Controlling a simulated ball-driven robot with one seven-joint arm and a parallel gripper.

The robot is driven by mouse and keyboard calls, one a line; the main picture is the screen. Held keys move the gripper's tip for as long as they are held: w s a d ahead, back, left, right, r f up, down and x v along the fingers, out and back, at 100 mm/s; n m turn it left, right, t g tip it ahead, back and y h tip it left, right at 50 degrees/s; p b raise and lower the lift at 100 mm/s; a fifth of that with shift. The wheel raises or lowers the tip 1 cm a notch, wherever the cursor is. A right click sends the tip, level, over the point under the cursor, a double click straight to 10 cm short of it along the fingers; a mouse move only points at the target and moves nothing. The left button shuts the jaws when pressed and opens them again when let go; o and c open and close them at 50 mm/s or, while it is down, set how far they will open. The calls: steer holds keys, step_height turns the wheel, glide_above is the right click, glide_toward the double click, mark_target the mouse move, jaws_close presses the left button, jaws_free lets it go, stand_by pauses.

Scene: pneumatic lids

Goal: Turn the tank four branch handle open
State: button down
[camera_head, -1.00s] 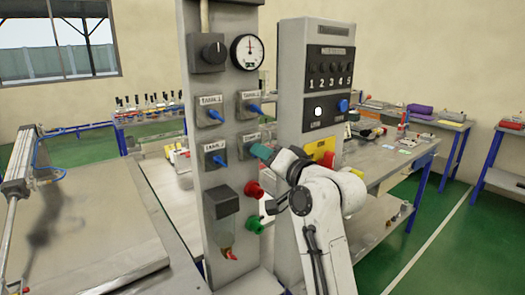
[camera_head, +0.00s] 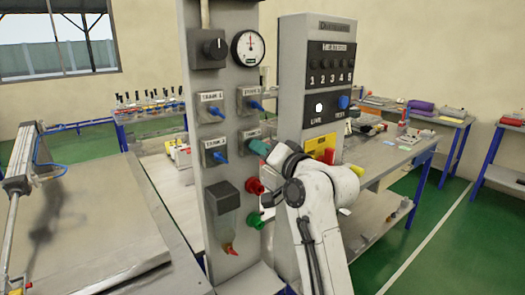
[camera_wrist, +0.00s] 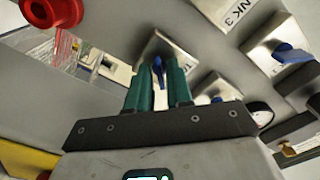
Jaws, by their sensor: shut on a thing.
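The tank four branch valve is the lower right box (camera_head: 246,134) on the grey panel. In the wrist view its pale box (camera_wrist: 160,46) carries a blue handle (camera_wrist: 157,70), seen between the fingertips. My gripper (camera_head: 260,148), with teal fingers, is at the front of this box; in the wrist view my gripper (camera_wrist: 158,80) is shut on the blue handle, one finger on each side. In the head view the fingers and wrist hide the handle, so its exact angle is hard to tell there.
Close by are the tank 3 box with its blue handle (camera_head: 220,157), the red fitting (camera_head: 254,187) below and the green fitting (camera_head: 255,221). The heaters cabinet (camera_head: 301,60) stands right of the panel, close to my arm. A pressure gauge (camera_head: 248,47) is above.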

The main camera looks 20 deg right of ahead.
steer(key=shift+f+n, duration=0.1)
steer(key=shift+n, duration=0.2)
steer(key=shift+n+b, duration=4.25)
steer(key=shift+n, duration=4.35)
steer(key=c, duration=1.3)
jaws_free()
